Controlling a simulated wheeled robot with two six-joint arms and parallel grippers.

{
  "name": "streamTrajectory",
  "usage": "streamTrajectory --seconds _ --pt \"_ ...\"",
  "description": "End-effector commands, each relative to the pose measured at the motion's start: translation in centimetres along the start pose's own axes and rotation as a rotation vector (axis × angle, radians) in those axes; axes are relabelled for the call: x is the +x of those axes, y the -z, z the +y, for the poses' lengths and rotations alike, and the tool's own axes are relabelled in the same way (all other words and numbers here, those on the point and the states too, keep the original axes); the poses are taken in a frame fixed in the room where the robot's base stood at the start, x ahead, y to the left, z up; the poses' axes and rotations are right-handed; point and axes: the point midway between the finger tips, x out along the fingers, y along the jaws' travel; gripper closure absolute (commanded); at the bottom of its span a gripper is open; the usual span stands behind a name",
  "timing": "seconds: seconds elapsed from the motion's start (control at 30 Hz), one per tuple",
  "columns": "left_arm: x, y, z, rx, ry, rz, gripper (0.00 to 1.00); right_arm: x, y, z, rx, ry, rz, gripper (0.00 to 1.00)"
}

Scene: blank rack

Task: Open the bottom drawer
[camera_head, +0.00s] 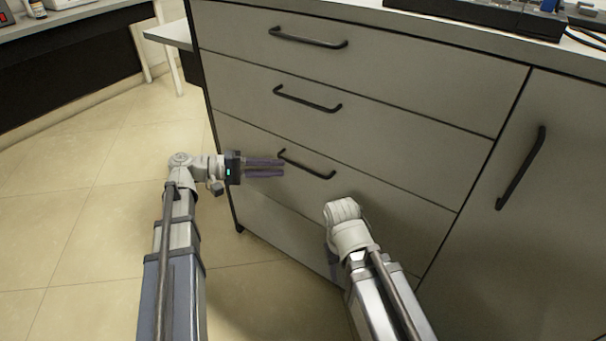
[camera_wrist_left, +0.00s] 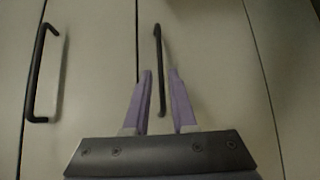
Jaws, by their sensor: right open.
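The bottom drawer (camera_head: 395,215) is the lowest of the three grey drawers and is closed flush with the cabinet front. Its black bar handle (camera_head: 318,172) shows just beyond my left fingertips in the head view. My left gripper (camera_head: 283,168) is open, its two purple fingers pointing right toward the handle's left end. In the left wrist view the bottom drawer's handle (camera_wrist_left: 160,50) runs upright, its near end between the spread fingers (camera_wrist_left: 160,73). I cannot tell whether a finger touches it.
The middle drawer handle (camera_head: 307,101) and top drawer handle (camera_head: 308,40) are above; both drawers are closed. A cabinet door with a slanted handle (camera_head: 521,168) is on the right. The tiled floor (camera_head: 75,235) at left is clear. Equipment sits on the worktop.

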Motion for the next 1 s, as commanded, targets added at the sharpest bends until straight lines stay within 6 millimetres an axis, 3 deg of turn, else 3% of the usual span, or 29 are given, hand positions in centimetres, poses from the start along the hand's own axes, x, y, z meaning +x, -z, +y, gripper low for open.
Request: streamTrajectory --seconds 0.53,1.0 --pt "6.8 -0.1 -0.1 0.001 0.003 -0.003 0.75 1.0 0.1 -0.1 0.003 0.0 0.0 0.5" --pt "7.8 0.0 0.0 0.0 0.003 0.0 0.76 1.1 0.1 -0.1 0.003 0.0 0.0 0.5"
